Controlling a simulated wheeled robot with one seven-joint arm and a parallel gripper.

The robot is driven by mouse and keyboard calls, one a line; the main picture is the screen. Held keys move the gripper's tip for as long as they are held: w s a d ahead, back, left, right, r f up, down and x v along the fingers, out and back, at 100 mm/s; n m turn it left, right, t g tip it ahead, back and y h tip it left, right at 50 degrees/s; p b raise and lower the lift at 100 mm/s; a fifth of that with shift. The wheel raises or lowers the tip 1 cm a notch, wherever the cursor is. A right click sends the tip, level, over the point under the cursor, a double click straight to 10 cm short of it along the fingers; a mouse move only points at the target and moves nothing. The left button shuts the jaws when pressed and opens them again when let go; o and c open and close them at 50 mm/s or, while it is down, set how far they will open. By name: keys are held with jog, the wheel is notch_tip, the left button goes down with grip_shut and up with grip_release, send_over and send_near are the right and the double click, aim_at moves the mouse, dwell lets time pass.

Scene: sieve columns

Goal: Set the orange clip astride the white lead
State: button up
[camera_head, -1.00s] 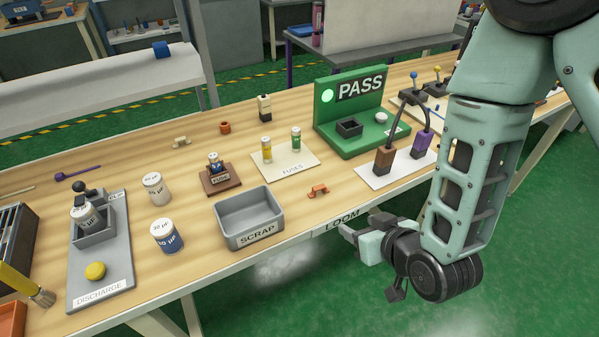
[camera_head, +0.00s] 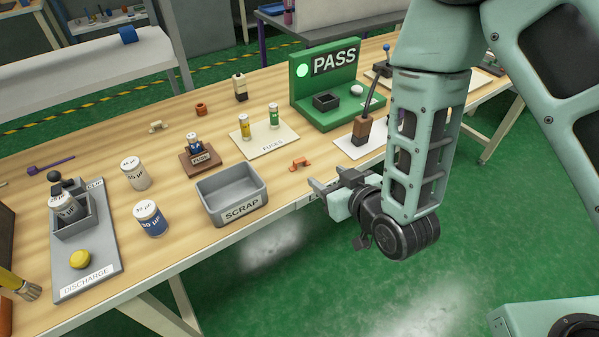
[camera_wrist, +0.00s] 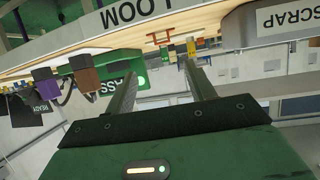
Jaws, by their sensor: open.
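The small orange clip (camera_head: 300,163) lies on the wooden bench near its front edge, right of the scrap bin. It also shows in the wrist view (camera_wrist: 160,38), beyond and between my fingers. My gripper (camera_head: 329,180) is open and empty at the bench's front edge, close to the clip but apart from it. Its two spread fingers show in the wrist view (camera_wrist: 160,74). I cannot make out a white lead. A dark lead rises from a brown connector block (camera_head: 362,131) on a white plate, and my arm hides part of that area.
The grey scrap bin (camera_head: 232,194) stands left of the clip. Behind are the fuses plate (camera_head: 263,141) and the green PASS stand (camera_head: 345,113). Capacitors and the discharge plate (camera_head: 87,272) are at left. Bare bench surrounds the clip.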

aim_at(301, 162)
jog(key=w+f+b, duration=0.1)
jog(key=b, duration=0.4)
jog(key=shift+w+a, duration=0.1)
jog(key=shift+a, duration=0.25)
jog(key=b, duration=0.4)
jog(key=shift+w+a+f, duration=0.1)
jog(key=shift+w+f, duration=0.05)
jog(key=shift+w, duration=0.05)
jog(key=p+x, duration=0.1)
jog(key=x, duration=0.2)
jog(key=shift+w+a, duration=0.2)
jog(key=shift+w, duration=0.15)
jog(key=shift+a+x, duration=0.2)
jog(key=shift+x, duration=2.85)
jog(key=shift+s, duration=0.1)
jog(key=c, duration=1.1)
